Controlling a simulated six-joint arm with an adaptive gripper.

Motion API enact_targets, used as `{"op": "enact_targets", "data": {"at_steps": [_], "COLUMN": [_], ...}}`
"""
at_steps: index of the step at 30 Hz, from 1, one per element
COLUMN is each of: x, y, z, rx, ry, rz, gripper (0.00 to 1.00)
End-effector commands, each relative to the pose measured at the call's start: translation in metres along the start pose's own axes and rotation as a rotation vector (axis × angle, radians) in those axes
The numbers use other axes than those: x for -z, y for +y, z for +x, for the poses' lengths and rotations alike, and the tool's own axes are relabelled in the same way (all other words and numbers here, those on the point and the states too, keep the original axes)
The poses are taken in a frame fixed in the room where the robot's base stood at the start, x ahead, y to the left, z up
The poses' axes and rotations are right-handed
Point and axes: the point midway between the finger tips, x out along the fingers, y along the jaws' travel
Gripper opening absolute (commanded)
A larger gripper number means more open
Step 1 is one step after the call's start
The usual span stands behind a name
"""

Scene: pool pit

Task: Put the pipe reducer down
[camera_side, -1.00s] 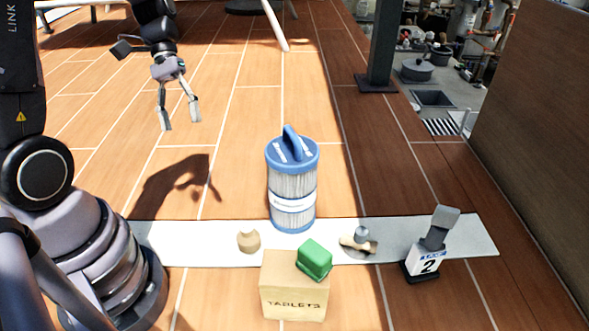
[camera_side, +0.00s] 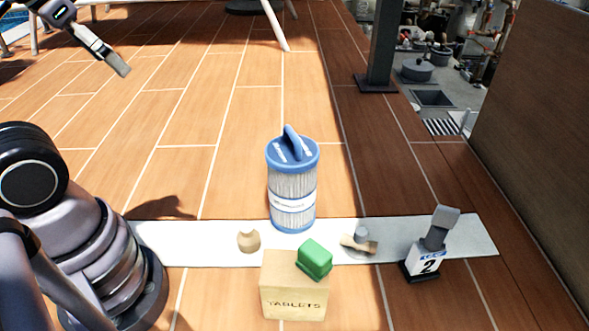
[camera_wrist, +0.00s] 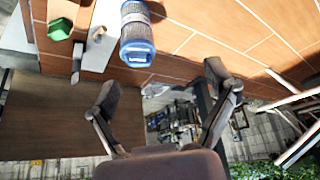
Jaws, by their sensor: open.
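A small tan piece with a narrower neck (camera_side: 248,240), which looks like the pipe reducer, stands upright on the pale strip (camera_side: 195,243), left of the blue-capped filter cartridge. My gripper (camera_side: 118,66) is high at the upper left in the side view, far from the strip and partly cut off by the picture edge. In the wrist view my gripper (camera_wrist: 162,78) has its fingers spread wide with nothing between them. The tan piece cannot be made out in the wrist view.
The filter cartridge (camera_side: 292,185) stands mid-strip. Right of it are a grey-and-tan fitting (camera_side: 361,238) and a number 2 stand (camera_side: 427,262) with a grey top. A green block (camera_side: 315,258) rests on the TABLETS box (camera_side: 293,290) in front.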

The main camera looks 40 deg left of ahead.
Motion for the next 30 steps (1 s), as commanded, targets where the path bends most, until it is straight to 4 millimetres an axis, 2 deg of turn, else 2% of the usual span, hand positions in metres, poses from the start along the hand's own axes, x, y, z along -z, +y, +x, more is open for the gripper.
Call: {"op": "enact_targets", "data": {"at_steps": [6, 8, 11, 15, 19, 24, 27, 30], "x": [0.004, 0.009, 0.023, 0.04, 0.041, 0.022, 0.006, -0.007], "y": [0.001, 0.003, 0.01, 0.026, 0.044, 0.065, 0.073, 0.078], "z": [0.005, 0.014, 0.04, 0.095, 0.152, 0.224, 0.256, 0.277], "rx": [-0.004, -0.01, -0.02, -0.016, 0.016, 0.094, 0.143, 0.18], "ry": [-0.015, -0.035, -0.091, -0.19, -0.28, -0.378, -0.413, -0.433], "rz": [-0.019, -0.05, -0.141, -0.325, -0.5, -0.713, -0.811, -0.879], "gripper": [0.85, 0.85, 0.85, 0.85, 0.85, 0.85, 0.85, 0.85]}}
